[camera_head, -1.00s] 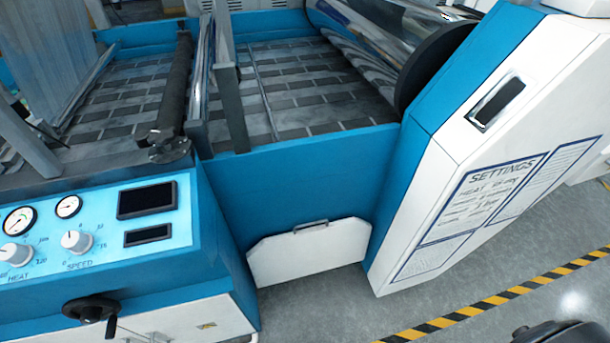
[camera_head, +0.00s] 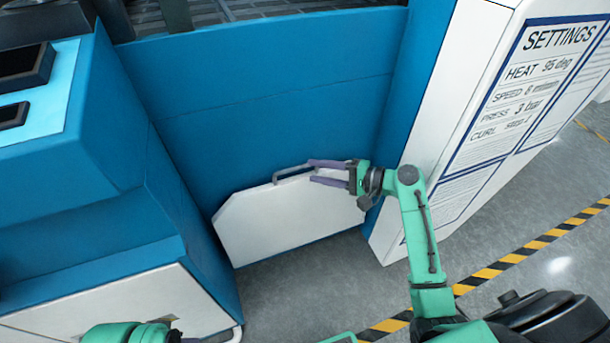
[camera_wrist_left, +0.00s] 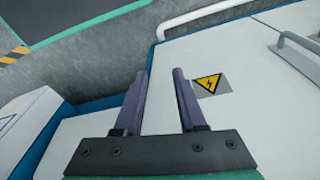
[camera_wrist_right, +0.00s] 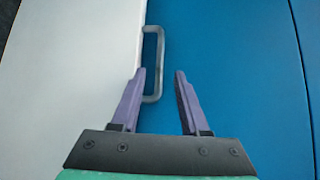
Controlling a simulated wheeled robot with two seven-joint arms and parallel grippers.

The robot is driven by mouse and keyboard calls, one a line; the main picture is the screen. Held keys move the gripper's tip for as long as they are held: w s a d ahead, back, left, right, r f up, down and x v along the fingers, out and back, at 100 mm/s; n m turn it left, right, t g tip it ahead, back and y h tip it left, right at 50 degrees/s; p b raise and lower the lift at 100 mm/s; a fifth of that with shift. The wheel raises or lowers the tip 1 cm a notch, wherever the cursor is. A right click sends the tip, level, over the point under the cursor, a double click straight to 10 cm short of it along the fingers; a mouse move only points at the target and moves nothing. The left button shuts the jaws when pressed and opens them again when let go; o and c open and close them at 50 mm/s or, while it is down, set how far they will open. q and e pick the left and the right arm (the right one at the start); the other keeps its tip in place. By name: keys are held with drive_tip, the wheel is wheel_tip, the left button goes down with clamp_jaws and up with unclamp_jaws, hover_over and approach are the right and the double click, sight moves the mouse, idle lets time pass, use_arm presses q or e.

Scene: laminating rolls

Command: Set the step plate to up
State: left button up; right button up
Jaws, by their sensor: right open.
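The step plate (camera_head: 275,222) is a white panel with cut upper corners, low on the blue machine front in the head view. I cannot tell its exact tilt. It also fills the left of the right wrist view (camera_wrist_right: 70,70). A grey bar handle (camera_head: 291,173) is at its upper edge. My right gripper (camera_head: 312,171) is open at the handle's right end. In the right wrist view the handle (camera_wrist_right: 159,50) runs between and beyond the open fingers (camera_wrist_right: 159,74), nearer the left one; contact is unclear. My left gripper (camera_wrist_left: 160,72) is open and empty, away from the plate.
The blue machine front (camera_head: 260,110) rises behind the plate. A white side housing with a SETTINGS sheet (camera_head: 530,90) stands close on the right. A console cabinet (camera_head: 120,310) is on the left. Bare floor (camera_head: 310,290) lies in front, with yellow-black tape (camera_head: 490,271).

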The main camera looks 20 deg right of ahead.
sight(305, 181)
drive_tip(key=x, duration=0.4)
drive_tip(key=shift+f+b, duration=0.1)
drive_tip(key=shift+b, duration=0.2)
clamp_jaws()
idle(1.0)
